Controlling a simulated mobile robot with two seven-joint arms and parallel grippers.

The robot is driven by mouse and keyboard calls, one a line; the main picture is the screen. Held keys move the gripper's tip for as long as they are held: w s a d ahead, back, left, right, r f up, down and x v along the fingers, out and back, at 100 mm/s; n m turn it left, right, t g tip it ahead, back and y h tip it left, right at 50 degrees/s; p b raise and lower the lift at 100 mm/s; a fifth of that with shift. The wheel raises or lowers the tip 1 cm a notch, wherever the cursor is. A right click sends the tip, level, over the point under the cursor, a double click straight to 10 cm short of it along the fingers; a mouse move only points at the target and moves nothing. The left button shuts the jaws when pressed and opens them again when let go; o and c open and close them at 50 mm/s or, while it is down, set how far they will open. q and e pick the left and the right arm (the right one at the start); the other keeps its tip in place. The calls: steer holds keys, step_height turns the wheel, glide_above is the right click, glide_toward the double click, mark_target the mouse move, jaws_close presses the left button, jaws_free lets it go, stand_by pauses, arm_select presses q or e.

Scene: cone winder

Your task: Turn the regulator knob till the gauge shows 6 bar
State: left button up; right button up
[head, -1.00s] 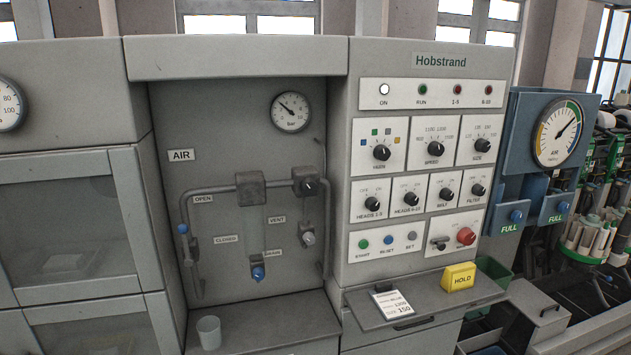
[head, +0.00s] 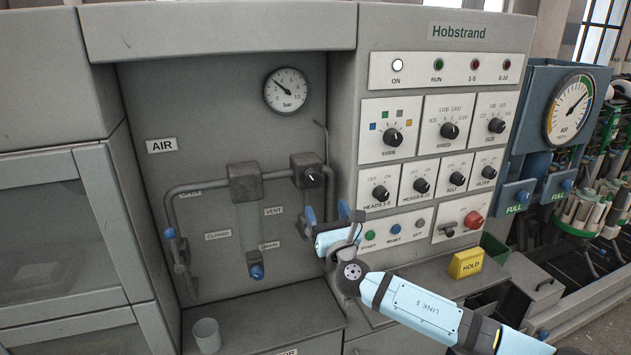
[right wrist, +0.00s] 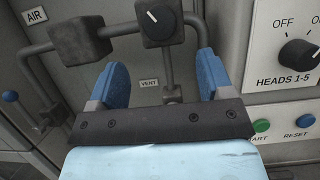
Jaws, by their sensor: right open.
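The round air gauge (head: 287,91) hangs on the grey panel. Its needle points up and left, roughly between 2 and 4 bar. The regulator knob (head: 313,180), black with a white mark, sits on a dark block on the pipe. In the right wrist view the knob (right wrist: 158,23) is at top centre, beyond the fingertips. My right gripper (head: 327,216) is open and empty, with blue fingers pointing at the panel just below the knob. The fingers (right wrist: 160,75) stand apart and do not touch the knob. My left gripper is out of view.
A second grey block (head: 245,182) and pipes flank the knob. The vent valve is hidden behind my gripper in the head view. A blue drain valve (head: 257,271) is lower left. The control panel (head: 437,159) with several knobs stands close on the right.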

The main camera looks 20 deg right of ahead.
mark_target(314, 184)
steer(key=p+x, duration=0.2)
steer(key=x, duration=0.6)
steer(key=shift+w, duration=0.35)
steer(key=c, duration=0.9)
